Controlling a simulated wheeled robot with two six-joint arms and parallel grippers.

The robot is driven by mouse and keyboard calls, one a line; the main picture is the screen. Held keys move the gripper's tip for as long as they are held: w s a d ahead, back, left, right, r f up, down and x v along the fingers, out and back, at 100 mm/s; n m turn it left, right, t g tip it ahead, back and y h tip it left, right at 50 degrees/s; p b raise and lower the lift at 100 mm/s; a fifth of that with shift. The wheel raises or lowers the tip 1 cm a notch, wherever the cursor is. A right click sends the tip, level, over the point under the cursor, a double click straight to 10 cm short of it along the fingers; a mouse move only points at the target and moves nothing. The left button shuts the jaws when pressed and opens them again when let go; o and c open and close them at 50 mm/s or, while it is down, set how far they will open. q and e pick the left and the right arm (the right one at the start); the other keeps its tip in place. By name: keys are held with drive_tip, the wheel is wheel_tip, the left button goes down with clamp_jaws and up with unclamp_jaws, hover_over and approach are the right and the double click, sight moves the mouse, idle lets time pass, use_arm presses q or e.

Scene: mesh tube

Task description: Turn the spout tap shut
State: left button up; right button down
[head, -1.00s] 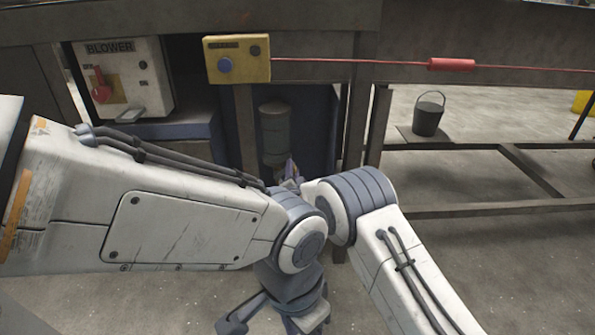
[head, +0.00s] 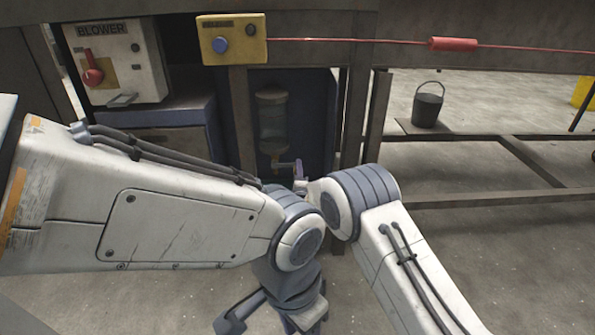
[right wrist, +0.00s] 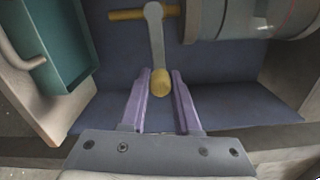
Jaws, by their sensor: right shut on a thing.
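The spout tap is a grey lever (right wrist: 156,38) with a rounded yellow knob (right wrist: 161,82) at its end, seen in the right wrist view. Its other end meets a yellow rod (right wrist: 128,15). My right gripper (right wrist: 160,86) has its two purple fingers on either side of the knob and is shut on it. In the head view the right gripper (head: 298,170) is small and partly hidden behind my arm, just below a glass-sided cylinder (head: 272,122). The tap is hard to make out there.
A teal open box (right wrist: 55,60) stands left of the tap, and a large cylinder end (right wrist: 235,22) lies to its right. The blower box (head: 118,62) and yellow button box (head: 231,38) are above left. A bucket (head: 427,105) stands at right.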

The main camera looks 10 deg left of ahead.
drive_tip(key=shift+f, duration=0.2)
idle(0.4)
drive_tip(key=c, duration=0.6)
unclamp_jaws()
drive_tip(key=shift+a, duration=0.1)
drive_tip(key=shift+s+d+r+p, duration=0.1)
drive_tip(key=shift+s+d+p, duration=0.1)
drive_tip(key=shift+s+p, duration=0.2)
drive_tip(key=p+v, duration=0.4)
drive_tip(key=v, duration=0.5)
drive_tip(key=shift+s, duration=0.35)
